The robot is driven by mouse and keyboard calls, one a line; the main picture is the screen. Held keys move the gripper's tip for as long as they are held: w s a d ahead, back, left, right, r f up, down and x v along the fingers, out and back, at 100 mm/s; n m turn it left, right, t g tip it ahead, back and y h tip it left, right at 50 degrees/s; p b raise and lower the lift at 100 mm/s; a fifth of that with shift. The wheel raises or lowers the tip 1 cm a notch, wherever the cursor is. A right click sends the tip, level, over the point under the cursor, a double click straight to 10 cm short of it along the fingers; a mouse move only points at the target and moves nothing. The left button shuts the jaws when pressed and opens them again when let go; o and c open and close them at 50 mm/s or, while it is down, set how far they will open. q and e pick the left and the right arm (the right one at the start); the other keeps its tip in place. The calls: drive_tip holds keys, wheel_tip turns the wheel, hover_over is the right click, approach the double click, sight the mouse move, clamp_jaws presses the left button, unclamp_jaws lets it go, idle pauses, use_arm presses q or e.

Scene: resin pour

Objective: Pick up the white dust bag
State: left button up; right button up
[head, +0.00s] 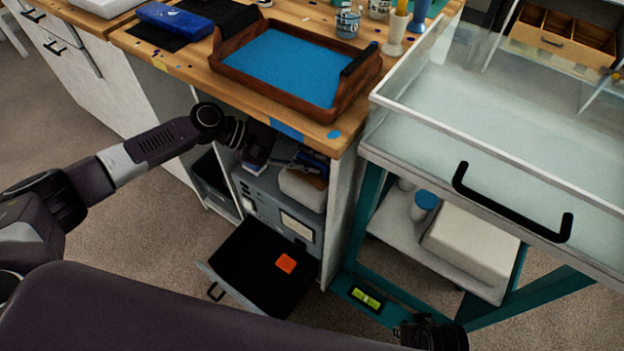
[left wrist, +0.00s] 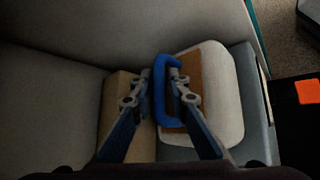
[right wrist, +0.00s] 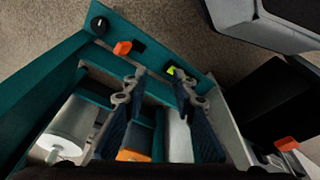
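In the head view the left gripper (head: 268,150) reaches in under the bench top and is partly hidden. My right gripper (right wrist: 162,80) is open and empty, low by the teal frame.
The bench top edge and a wooden tray (head: 255,90) with a blue base lie above my left arm. A black drawer (head: 262,262) holding an orange square stands open below. The teal-framed glass cabinet (head: 480,130) stands at the right. A tan block lies beside the bag.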

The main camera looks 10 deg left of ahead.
use_arm(q)
clamp_jaws()
